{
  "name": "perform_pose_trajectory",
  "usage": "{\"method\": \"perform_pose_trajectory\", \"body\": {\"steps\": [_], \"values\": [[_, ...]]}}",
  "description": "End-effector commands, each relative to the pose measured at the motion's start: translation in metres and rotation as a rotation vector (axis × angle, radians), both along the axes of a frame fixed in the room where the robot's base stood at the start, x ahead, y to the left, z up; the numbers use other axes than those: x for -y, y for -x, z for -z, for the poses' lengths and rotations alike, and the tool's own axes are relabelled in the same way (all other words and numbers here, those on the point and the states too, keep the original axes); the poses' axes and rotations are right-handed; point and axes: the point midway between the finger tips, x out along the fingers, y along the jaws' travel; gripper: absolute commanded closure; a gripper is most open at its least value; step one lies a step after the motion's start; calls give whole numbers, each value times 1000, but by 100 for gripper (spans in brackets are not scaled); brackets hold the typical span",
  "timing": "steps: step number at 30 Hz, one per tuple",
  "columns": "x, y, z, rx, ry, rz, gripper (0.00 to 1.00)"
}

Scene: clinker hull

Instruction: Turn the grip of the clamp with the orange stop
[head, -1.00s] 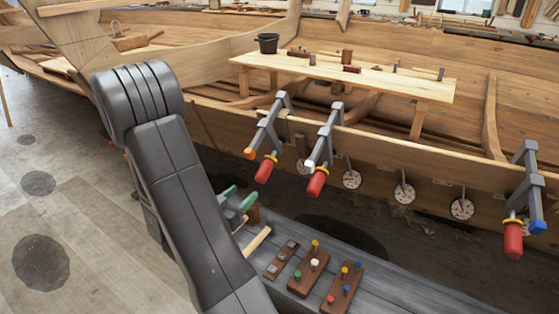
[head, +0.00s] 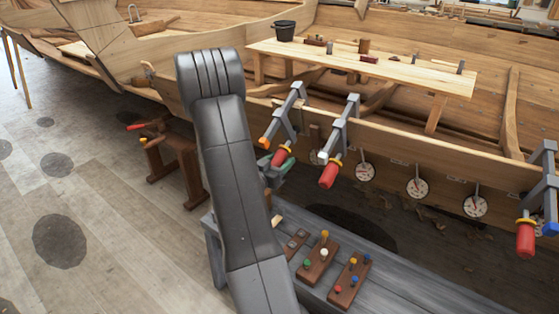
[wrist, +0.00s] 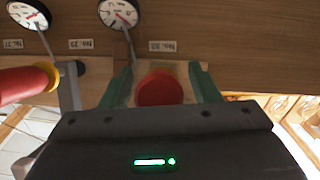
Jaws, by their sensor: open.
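The clamp with the orange stop (head: 265,143) is the leftmost of three grey clamps on the hull plank in the head view. Its red grip (head: 281,156) points down toward my gripper (head: 274,166), which is partly hidden behind my arm. In the wrist view my gripper (wrist: 162,76) is open, with one green finger on each side of the red grip (wrist: 160,88). The grip's round end faces the camera. I see gaps on both sides, and how deep it sits between the fingers is unclear. The orange stop is not visible in the wrist view.
The white-stop clamp's red grip (head: 330,175) is close on the right; a red grip with a yellow collar (wrist: 25,82) shows left in the wrist view. The blue-stop clamp (head: 550,228) is far right. Dial gauges (head: 365,172) hang along the plank. A grey bench (head: 400,290) stands below.

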Motion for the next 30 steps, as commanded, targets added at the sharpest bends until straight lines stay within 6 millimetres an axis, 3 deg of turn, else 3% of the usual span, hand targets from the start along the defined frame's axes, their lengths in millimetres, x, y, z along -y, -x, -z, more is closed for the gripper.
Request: {"method": "perform_pose_trajectory", "body": {"steps": [10,17,30], "values": [[2,-3,0,0,0,0,46],[2,-3,0,0,0,0,89],[2,-3,5,47,-76,-40,89]]}}
